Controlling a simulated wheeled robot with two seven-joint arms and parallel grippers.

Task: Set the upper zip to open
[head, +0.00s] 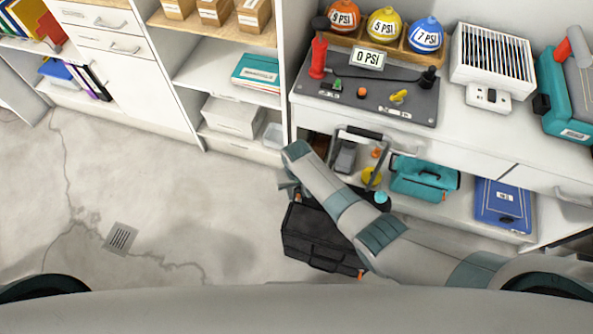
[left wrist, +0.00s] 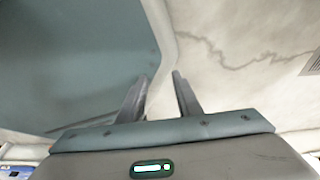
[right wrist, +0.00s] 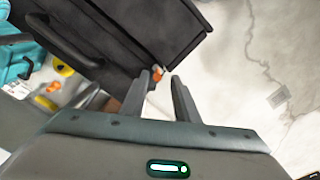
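A black case (head: 322,236), seemingly a soft bag, lies on the floor in front of the shelving in the head view. A small orange tab (head: 361,273) shows at its lower right edge. In the right wrist view the dark case (right wrist: 110,35) fills the upper left, and an orange tab (right wrist: 160,71) shows at its edge near my fingertips. My right gripper (right wrist: 163,78) is open, its fingers apart; contact with the tab cannot be told. In the head view it (head: 287,190) is small, beside the case's upper left. My left gripper (left wrist: 157,78) is open and empty.
The counter above carries a grey panel (head: 375,92) and a white vented box (head: 490,55). The floor (head: 190,215) left of the case is clear, with a drain grate (head: 120,238).

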